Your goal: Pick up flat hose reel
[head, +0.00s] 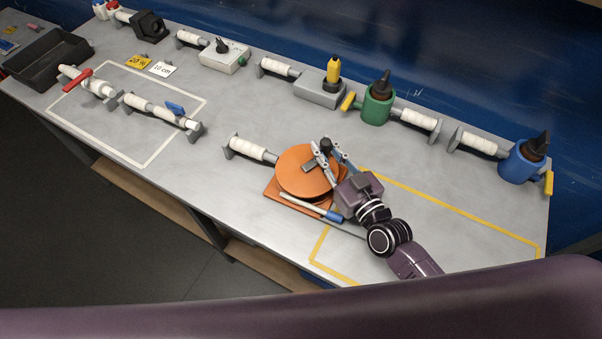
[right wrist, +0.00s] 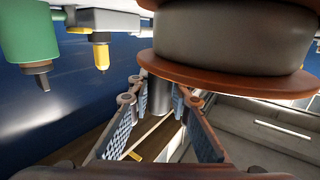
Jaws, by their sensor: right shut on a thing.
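The flat hose reel (head: 295,172) is an orange disc over an orange base plate (head: 274,193), on the grey bench in the head view. A dark upright knob (head: 325,144) stands near its far right edge. My right gripper (head: 325,152) reaches over the reel from the right, and its fingers are shut on this knob. In the right wrist view, the reel's orange flange and wide grey-brown drum (right wrist: 232,40) fill the top. The dark knob (right wrist: 160,98) sits between the finger pads there. The gripper hides part of the reel's right side. My left gripper is not in view.
A white tube with a blue end (head: 310,207) lies along the reel's front. A white-wrapped fitting (head: 250,149) is close on its left. A yellow outline (head: 450,204) marks bare bench to the right. Green (head: 376,109) and blue (head: 520,162) holders stand behind.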

